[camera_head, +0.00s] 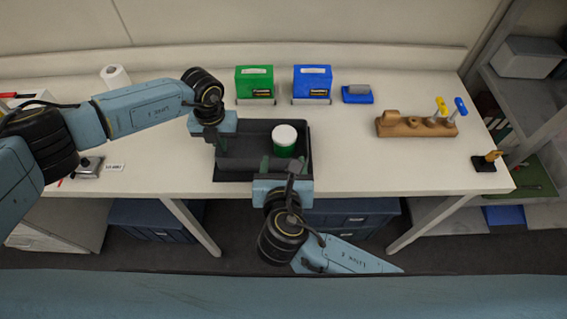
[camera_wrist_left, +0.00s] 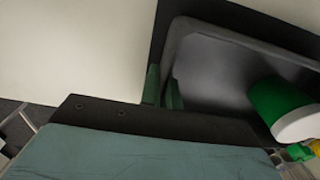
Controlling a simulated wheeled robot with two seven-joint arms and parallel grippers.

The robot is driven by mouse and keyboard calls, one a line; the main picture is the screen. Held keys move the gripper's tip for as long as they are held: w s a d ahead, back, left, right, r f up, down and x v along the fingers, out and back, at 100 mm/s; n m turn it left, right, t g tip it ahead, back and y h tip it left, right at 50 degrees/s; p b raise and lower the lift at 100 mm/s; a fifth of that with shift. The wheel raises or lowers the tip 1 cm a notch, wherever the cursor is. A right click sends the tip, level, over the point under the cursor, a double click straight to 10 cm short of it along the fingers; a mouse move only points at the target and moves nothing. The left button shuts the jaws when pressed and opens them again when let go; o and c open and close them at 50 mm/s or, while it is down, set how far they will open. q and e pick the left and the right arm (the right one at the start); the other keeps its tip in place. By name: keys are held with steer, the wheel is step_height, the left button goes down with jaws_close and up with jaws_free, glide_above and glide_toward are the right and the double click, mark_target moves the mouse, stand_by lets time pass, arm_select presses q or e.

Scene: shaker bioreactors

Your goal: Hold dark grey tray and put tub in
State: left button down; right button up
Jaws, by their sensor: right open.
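The dark grey tray (camera_head: 233,174) lies on the white table near its front edge; its inside also shows in the left wrist view (camera_wrist_left: 215,65). The green tub with a white lid (camera_head: 284,137) stands inside the tray, in its right part; it also shows in the left wrist view (camera_wrist_left: 275,103). My left gripper (camera_head: 221,146) is at the tray's left wall. In the left wrist view its two green fingers (camera_wrist_left: 162,90) lie on either side of that wall, closed on it. My right gripper (camera_head: 283,167) is open just in front of the tub, over the tray's front side.
A green box (camera_head: 254,84) and a blue box (camera_head: 312,84) stand behind the tray. A small blue block (camera_head: 357,95) and a wooden tool holder (camera_head: 410,126) are to the right. A white roll (camera_head: 115,77) stands back left.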

arm_select(q)
steer(key=c, duration=2.1)
jaws_free()
steer(key=o, duration=0.5)
steer(key=shift+o, duration=0.2)
steer(key=shift+r, duration=0.15)
step_height(320, 180, up, 12)
steer(key=shift+f, duration=0.1)
